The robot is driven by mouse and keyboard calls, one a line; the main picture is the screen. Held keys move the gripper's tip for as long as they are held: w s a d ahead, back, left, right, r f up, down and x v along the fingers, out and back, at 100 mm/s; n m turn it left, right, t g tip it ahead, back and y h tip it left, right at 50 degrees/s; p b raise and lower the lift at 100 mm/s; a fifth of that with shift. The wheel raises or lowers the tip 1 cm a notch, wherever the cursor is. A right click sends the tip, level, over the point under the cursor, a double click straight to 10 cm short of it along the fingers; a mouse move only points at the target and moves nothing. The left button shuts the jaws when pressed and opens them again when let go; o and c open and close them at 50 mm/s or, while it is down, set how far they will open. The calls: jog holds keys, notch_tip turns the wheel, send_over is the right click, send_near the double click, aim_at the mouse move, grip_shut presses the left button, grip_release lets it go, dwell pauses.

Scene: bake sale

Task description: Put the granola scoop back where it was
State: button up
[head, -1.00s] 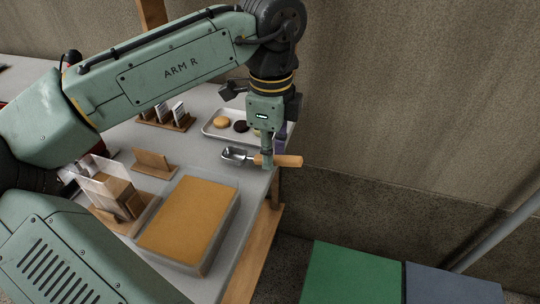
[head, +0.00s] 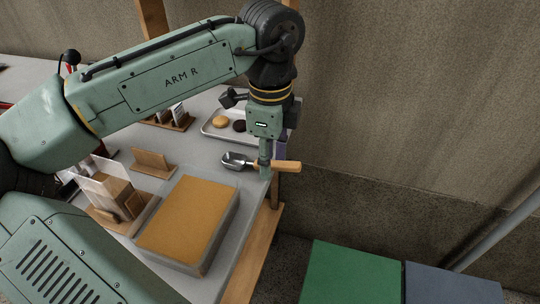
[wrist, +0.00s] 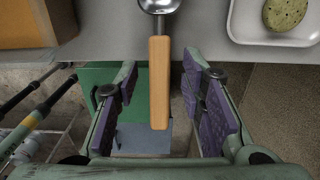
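The granola scoop (head: 287,166) has a metal bowl and a light wooden handle. In the head view its bowl is over the right edge of the grey counter (head: 225,185), and the handle points right, past the edge. Whether the bowl touches the counter is hard to tell. My gripper (head: 265,170) points down at the handle. In the wrist view the handle (wrist: 160,85) lies between my two purple-padded fingers (wrist: 160,95), with a visible gap on each side. The gripper is open.
A bin with a flat tan top (head: 187,222) stands on the counter in front of the scoop. A cookie tray (head: 212,130) is behind it. Card holders (head: 153,161) stand to the left. Green (head: 350,275) and blue-grey (head: 450,285) boxes are below, right of the counter.

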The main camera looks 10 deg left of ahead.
jog(key=shift+r, duration=0.1)
notch_tip(320, 180, up, 12)
jog(key=shift+p, duration=0.3)
dwell(0.4)
